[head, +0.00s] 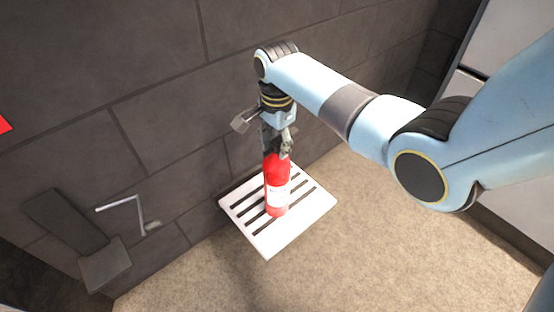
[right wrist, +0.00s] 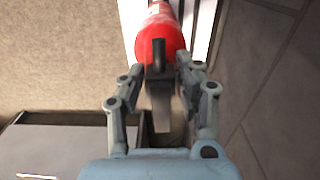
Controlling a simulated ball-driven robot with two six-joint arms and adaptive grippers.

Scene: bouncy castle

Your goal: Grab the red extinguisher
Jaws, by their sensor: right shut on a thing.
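The red extinguisher (head: 277,185) with a white label stands upright on a white slatted shelf (head: 310,205) against the dark wall. My right gripper (head: 277,150) comes down from above and is shut on the top of the extinguisher. In the right wrist view the extinguisher's red body (right wrist: 160,38) and dark grey handle show between the fingers of the right gripper (right wrist: 157,80). The gripper hides part of the extinguisher's top in the head view. My left gripper is out of view.
A crank-shaped metal handle (head: 138,214) and a dark grey fixture (head: 105,263) are on the wall at the left. Light grey cabinets (head: 510,45) stand at the right. The beige floor (head: 400,240) in front of the shelf is clear.

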